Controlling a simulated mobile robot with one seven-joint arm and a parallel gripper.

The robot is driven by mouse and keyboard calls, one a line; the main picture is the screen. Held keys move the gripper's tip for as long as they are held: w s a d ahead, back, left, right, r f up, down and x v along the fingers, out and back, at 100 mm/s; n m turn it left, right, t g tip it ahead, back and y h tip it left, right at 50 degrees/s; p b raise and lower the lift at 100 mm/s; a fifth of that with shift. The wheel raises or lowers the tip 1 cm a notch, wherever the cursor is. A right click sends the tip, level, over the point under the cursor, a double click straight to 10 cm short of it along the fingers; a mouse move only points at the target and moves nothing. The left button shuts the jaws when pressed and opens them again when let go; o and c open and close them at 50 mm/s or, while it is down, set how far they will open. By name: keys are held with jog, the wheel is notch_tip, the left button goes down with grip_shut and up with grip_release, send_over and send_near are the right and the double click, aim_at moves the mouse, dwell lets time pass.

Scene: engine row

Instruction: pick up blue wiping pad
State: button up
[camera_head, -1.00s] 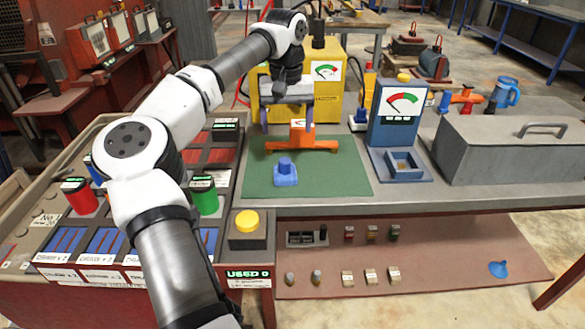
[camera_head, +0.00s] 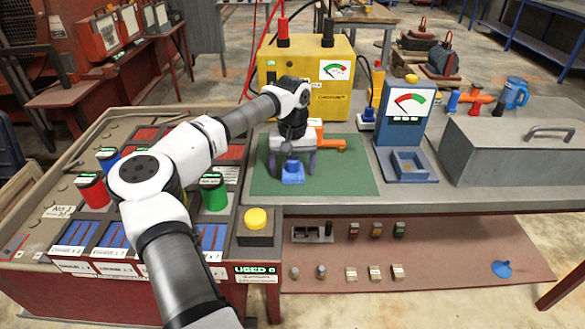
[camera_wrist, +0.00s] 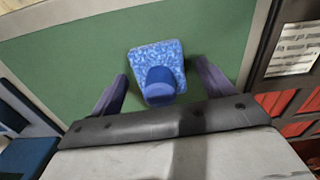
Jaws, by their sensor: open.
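The blue wiping pad (camera_head: 292,173) lies on the green mat (camera_head: 345,181) on the grey bench. In the wrist view the pad (camera_wrist: 171,62) is a mottled blue square with a darker round knob on top. My gripper (camera_head: 292,170) is above the pad, its jaws pointing down. In the wrist view my gripper (camera_wrist: 162,82) is open, with one finger on each side of the knob and a gap on both sides. The fingers do not touch the pad there. Whether the fingertips are at knob height I cannot tell.
An orange tool (camera_head: 330,143) lies just behind my gripper on the mat. A yellow meter box (camera_head: 310,85) stands behind it. A blue gauge stand (camera_head: 402,120) and a grey lidded box (camera_head: 515,150) are to the right. The mat's right part is clear.

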aim_at(293, 159)
jog(key=shift+f, duration=0.15)
jog(key=c, duration=1.1)
notch_tip(293, 159, up, 10)
jog(key=shift+r+b, duration=0.1)
jog(key=shift+b, duration=0.75)
jog(key=o, duration=0.4)
jog(key=shift+c, duration=1.3)
